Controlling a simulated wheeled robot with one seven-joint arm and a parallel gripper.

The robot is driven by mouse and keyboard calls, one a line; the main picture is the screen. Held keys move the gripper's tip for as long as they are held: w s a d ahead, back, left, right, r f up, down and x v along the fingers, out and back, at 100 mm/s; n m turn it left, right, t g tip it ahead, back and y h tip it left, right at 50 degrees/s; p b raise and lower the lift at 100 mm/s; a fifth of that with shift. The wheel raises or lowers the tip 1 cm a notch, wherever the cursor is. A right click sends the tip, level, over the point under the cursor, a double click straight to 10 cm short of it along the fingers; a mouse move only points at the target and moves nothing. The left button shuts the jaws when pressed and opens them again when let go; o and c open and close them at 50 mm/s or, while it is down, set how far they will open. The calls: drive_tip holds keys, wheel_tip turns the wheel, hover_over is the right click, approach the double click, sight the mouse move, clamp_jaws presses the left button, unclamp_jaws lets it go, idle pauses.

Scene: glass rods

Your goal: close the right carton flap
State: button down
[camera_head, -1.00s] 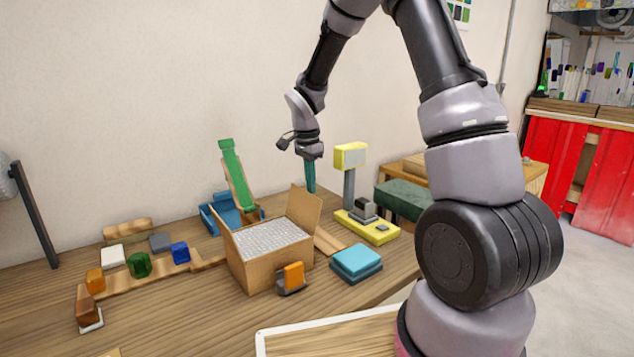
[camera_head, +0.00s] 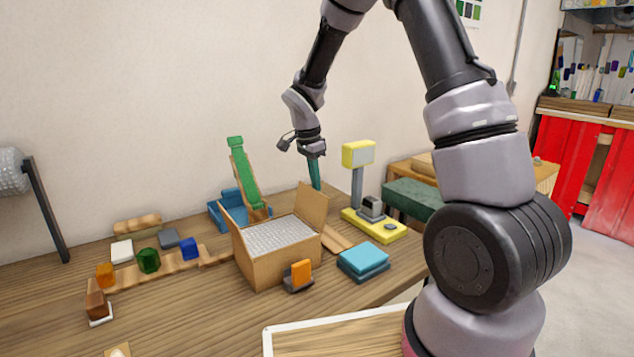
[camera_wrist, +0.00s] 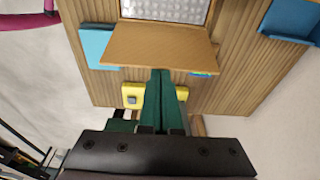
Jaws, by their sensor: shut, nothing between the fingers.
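The open carton (camera_head: 268,264) stands on the bench, filled with a pale bubbly-textured layer. In the wrist view the right flap (camera_wrist: 158,46) is a brown panel beside the pale filling (camera_wrist: 165,9). My gripper (camera_head: 316,183) points down behind and to the right of the carton, with its teal fingers together and empty. In the wrist view the fingertips (camera_wrist: 160,73) overlap the flap's outer edge; I cannot tell whether they touch it.
A yellow device with a post (camera_head: 373,226) stands right of the carton. Stacked blue pads (camera_head: 363,258) and an orange block in a dark holder (camera_head: 300,273) are near its front. A green ramp on a blue base (camera_head: 243,180) stands behind left. Coloured blocks (camera_head: 149,261) lie left.

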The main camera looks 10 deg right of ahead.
drive_tip(key=shift+s+a, duration=0.1)
drive_tip(key=shift+a, duration=0.05)
drive_tip(key=shift+s+a+r+t+h, duration=0.1)
drive_tip(key=shift+s+a+t+h, duration=0.05)
drive_tip(key=shift+a+h, duration=0.3)
drive_tip(key=shift+s+a+r+t+h, duration=0.1)
drive_tip(key=shift+s+a+t+h, duration=0.05)
drive_tip(key=shift+a+h, duration=0.3)
drive_tip(key=s+a+f+t+h, duration=0.1)
drive_tip(key=a+h, duration=0.1)
drive_tip(key=a, duration=0.1)
drive_tip(key=s+a+f+h, duration=0.1)
drive_tip(key=a+h, duration=0.1)
drive_tip(key=a, duration=0.1)
drive_tip(key=s+a+f+t+h, duration=0.1)
drive_tip(key=s+a+f, duration=0.1)
drive_tip(key=a, duration=0.1)
drive_tip(key=shift+a+t+h, duration=0.2)
drive_tip(key=shift+t+h, duration=0.1)
drive_tip(key=shift+h, duration=0.1)
drive_tip(key=shift+s+a+f, duration=0.25)
drive_tip(key=shift+a+f, duration=0.3)
drive_tip(key=shift+f, duration=0.3)
drive_tip(key=shift+s+a+f, duration=0.1)
drive_tip(key=shift+a+f, duration=0.2)
drive_tip(key=shift+f, duration=0.25)
drive_tip(key=shift+d, duration=0.1)
